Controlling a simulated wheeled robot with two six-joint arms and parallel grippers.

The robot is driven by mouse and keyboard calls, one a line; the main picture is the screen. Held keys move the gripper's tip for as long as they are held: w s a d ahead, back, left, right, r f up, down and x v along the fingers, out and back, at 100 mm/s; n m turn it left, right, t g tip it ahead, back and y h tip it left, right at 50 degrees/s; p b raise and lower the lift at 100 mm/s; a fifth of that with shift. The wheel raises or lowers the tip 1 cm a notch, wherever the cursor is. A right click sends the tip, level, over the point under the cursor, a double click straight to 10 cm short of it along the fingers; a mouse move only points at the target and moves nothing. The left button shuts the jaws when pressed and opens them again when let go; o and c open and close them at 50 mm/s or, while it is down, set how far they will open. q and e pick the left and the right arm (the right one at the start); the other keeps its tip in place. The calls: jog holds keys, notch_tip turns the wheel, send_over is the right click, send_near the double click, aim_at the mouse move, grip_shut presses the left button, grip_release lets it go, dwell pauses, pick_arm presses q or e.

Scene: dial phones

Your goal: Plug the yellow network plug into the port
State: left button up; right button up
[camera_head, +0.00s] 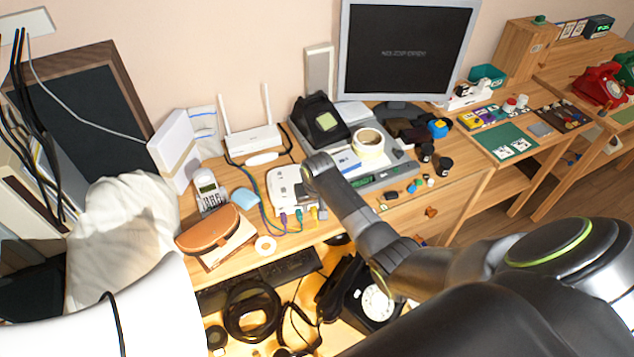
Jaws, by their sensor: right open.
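A small white network box (284,183) sits on the wooden desk, left of the picture's middle. Cables meet its front edge, with a purple plug (283,217) and a teal plug (299,214) side by side. The yellow plug (315,214) is at the right end of this row. It is too small to tell whether it is in a port or just in front of one. My right arm reaches in from the lower right, and its gripper (309,192) is open above the box's right side, close to the yellow plug. The fingertips are hard to make out. My left gripper is not in view.
A white router (250,139) with two antennas stands behind the box. A desk machine with a tape roll (369,142) stands right. An open drawer with a black dial phone (373,300) is below.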

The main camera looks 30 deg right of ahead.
notch_tip(320, 180, up, 14)
jog(key=s, duration=0.2)
jog(key=shift+s+a+r, duration=0.25)
jog(key=shift+s+a, duration=0.1)
jog(key=shift+s, duration=0.05)
jog(key=shift+s+f, duration=0.1)
